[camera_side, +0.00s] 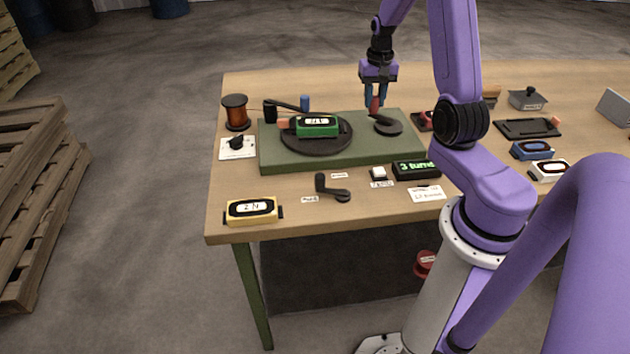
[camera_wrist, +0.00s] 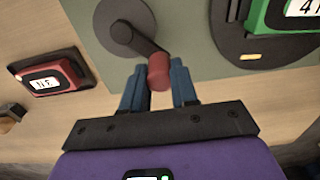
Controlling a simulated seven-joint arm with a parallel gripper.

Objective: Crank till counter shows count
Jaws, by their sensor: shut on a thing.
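My gripper (camera_side: 375,98) is shut on the red knob of the crank (camera_side: 376,106), at the right end of the green base plate (camera_side: 350,157). The wrist view shows the red knob (camera_wrist: 158,72) between the blue fingers, with the dark crank arm (camera_wrist: 140,38) running up and left to its round hub. The counter (camera_side: 415,169) at the plate's front right shows green text that looks like "3 turns"; my arm is close to its right end. A white label card (camera_side: 427,194) lies in front of it, its writing too small to read surely.
A green box (camera_side: 316,126) with a white display sits on the dark turntable (camera_side: 300,145). Blue and white boxes lie at right.

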